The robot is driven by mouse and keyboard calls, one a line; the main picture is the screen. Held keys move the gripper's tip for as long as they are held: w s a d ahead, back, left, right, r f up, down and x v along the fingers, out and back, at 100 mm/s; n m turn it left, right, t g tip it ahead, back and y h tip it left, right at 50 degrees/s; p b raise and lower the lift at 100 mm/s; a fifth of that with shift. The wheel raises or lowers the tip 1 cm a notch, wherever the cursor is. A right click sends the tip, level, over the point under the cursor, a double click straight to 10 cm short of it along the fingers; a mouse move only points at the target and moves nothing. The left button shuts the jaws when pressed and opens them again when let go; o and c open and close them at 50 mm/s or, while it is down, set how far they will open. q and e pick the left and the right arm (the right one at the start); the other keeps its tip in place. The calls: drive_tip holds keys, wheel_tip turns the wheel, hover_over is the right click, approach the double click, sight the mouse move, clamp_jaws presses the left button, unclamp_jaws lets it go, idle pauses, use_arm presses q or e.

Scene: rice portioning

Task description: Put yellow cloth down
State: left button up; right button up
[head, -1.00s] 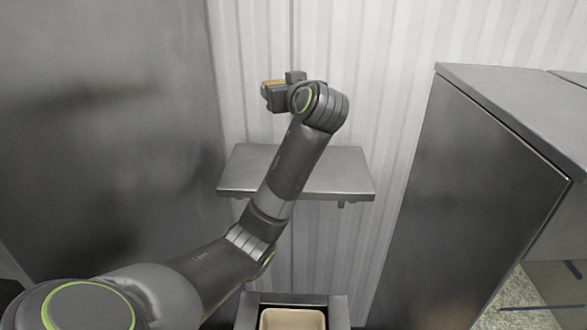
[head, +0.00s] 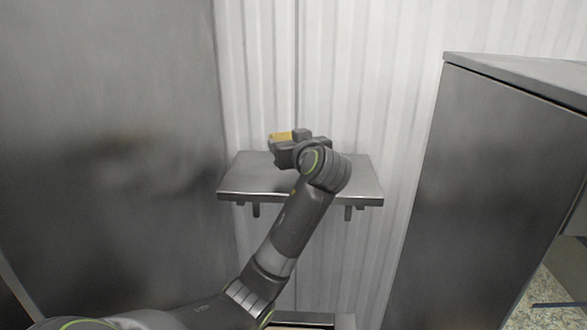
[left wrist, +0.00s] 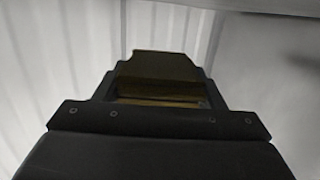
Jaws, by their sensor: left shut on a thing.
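The yellow cloth (head: 281,136) shows as a small yellow-brown piece at the tip of my left gripper (head: 287,143) in the head view. The gripper is shut on it and holds it over the back of the small metal wall shelf (head: 232,181). I cannot tell whether the cloth touches anything but the fingers. In the left wrist view the cloth (left wrist: 158,72) is dark yellow and sits between the fingers, partly hidden by the gripper body. My right gripper is in neither view.
A tall grey metal cabinet wall (head: 110,150) stands on the left. A metal cabinet (head: 470,190) stands on the right. A white corrugated wall (head: 360,80) is behind the shelf. The visible shelf top is bare on both sides of my arm.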

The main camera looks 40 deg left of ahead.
sight(291, 175)
use_arm(q)
drive_tip(key=shift+f+p, duration=0.6)
drive_tip(key=shift+f, duration=2.4)
drive_tip(key=shift+f, duration=0.1)
drive_tip(key=o, duration=1)
